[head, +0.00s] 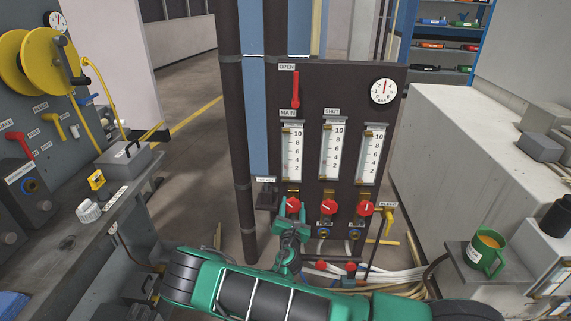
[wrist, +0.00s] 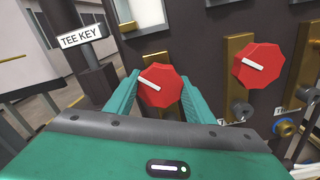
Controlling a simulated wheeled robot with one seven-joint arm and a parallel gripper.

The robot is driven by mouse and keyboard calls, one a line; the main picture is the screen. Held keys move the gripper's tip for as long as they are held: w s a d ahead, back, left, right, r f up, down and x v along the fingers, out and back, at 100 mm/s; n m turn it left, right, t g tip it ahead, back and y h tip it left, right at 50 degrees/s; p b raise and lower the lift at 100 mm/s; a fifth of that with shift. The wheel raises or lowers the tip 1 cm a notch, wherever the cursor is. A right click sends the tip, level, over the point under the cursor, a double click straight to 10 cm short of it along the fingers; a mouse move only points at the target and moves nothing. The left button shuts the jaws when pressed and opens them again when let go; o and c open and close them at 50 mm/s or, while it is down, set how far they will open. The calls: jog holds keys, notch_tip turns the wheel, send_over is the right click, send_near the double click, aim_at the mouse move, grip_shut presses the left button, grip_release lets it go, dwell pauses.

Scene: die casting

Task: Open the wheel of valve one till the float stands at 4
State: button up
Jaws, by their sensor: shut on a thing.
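A dark panel (head: 270,120) carries three clear flow tubes with scales up to 10, the left one (head: 292,150) above the left red wheel (head: 292,204). My gripper (head: 291,222) is shut on that wheel. In the wrist view the teal fingers (wrist: 158,90) stand on both sides of the red eight-sided wheel (wrist: 160,93), whose white mark points to the upper left. The middle red wheel (head: 328,206) and right red wheel (head: 365,207) are free. I cannot make out the left tube's float or its height.
A red lever (head: 295,90) at OPEN/MAIN and a pressure gauge (head: 383,91) sit on the panel. A yellow bleed valve (head: 388,218) is at its lower right. A green mug (head: 486,252) stands on a shelf at the right. A workbench (head: 115,190) is at the left.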

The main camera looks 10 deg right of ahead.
dwell(0.5)
jog(key=shift+f+n, duration=0.1)
jog(key=shift+n, duration=0.6)
jog(key=shift+n, duration=0.8)
dwell(0.3)
jog(key=shift+n, duration=0.7)
jog(key=o, duration=1.2)
jog(key=shift+c, duration=0.2)
